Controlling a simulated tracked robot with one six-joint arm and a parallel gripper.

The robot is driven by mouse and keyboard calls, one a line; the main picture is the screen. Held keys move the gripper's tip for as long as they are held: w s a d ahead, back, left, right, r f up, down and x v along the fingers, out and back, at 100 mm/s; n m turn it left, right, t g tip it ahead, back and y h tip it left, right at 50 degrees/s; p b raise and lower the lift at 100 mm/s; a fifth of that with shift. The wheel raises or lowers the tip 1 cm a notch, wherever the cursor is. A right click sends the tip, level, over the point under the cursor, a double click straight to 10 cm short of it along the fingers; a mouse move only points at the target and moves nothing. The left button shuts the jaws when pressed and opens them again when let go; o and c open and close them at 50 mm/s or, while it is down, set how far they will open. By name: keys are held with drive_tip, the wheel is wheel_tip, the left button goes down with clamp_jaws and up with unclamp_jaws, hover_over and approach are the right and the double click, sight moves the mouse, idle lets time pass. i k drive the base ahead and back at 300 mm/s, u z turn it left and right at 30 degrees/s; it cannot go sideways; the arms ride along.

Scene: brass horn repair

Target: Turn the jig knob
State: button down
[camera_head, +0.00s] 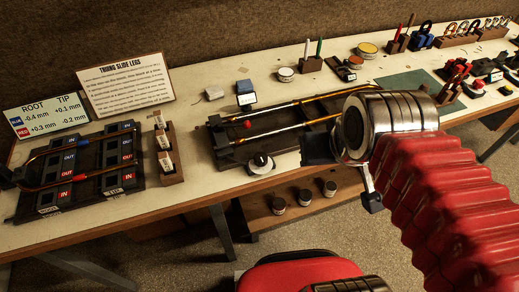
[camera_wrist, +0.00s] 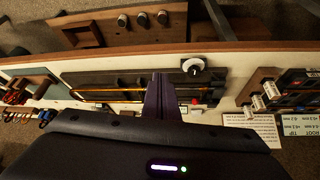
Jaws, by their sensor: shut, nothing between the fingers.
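The jig knob (camera_head: 261,163) is a round dial with a pale face and a dark grip, at the front edge of the dark slide jig (camera_head: 225,155). It also shows in the wrist view (camera_wrist: 193,67), to the right of my fingertips. The jig holds long brass slide tubes (camera_head: 290,131). My gripper (camera_wrist: 162,76) is shut and empty, apart from the knob, with its fingers over the jig in the wrist view. In the head view, my silver wrist hides the jig's right end.
A left rack (camera_head: 75,180) holds another slide beside labelled blocks (camera_head: 164,150). Instruction cards (camera_head: 122,84) stand behind. Several dark-capped pots (camera_head: 304,197) sit on a lower shelf in front. A red stool (camera_head: 300,275) stands on the floor. Tools crowd the bench's right end.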

sight(261, 158)
drive_tip(key=u, duration=0.1)
drive_tip(key=k, duration=0.85)
drive_tip(key=u, duration=0.9)
drive_tip(key=i, duration=1)
